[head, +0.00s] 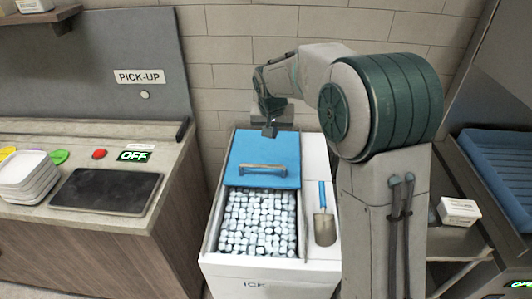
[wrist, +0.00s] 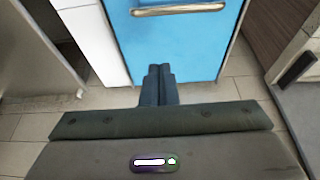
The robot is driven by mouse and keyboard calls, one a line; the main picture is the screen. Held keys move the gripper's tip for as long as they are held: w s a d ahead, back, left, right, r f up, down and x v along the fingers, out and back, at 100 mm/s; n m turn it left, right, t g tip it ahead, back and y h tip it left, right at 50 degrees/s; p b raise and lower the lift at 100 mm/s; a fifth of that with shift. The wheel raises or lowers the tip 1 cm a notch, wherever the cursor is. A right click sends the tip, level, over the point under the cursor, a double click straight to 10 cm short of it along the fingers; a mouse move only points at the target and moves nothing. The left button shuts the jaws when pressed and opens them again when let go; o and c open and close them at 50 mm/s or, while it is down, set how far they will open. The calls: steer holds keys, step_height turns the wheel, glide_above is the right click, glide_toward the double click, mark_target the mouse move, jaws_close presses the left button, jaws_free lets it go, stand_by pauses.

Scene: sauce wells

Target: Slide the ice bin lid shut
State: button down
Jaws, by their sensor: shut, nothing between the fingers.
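The ice bin (head: 262,283) is a white chest labelled ICE, standing in the middle of the head view. Its blue sliding lid (head: 250,152) covers the back part, and ice cubes (head: 258,225) show in the open front part. A beige bar handle (head: 263,169) crosses the lid near its front edge; it also shows at the top of the wrist view (wrist: 178,10). My gripper (head: 269,131) is shut and empty, above the back end of the lid. In the wrist view my gripper (wrist: 160,72) points toward the lid, apart from the handle.
A scoop (head: 324,225) with a blue handle lies on the bin's right ledge. A counter on the left holds stacked white trays (head: 28,178) and a dark panel (head: 106,190). A tiled wall is close behind the bin. A small white box (head: 458,210) stands at the right.

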steer(key=x, duration=0.3)
steer(key=w+a+p+x, duration=0.1)
steer(key=x, duration=0.3)
steer(key=a+x, duration=0.1)
steer(key=x, duration=0.3)
steer(key=shift+w+r+p, duration=0.15)
steer(key=shift+r+p, duration=0.1)
steer(key=shift+p, duration=0.05)
steer(key=shift+f, duration=0.35)
steer(key=s, duration=0.3)
steer(key=shift+f+p, duration=0.15)
steer(key=shift+p, duration=0.25)
steer(key=shift+s+f, duration=0.15)
steer(key=shift+s, duration=0.25)
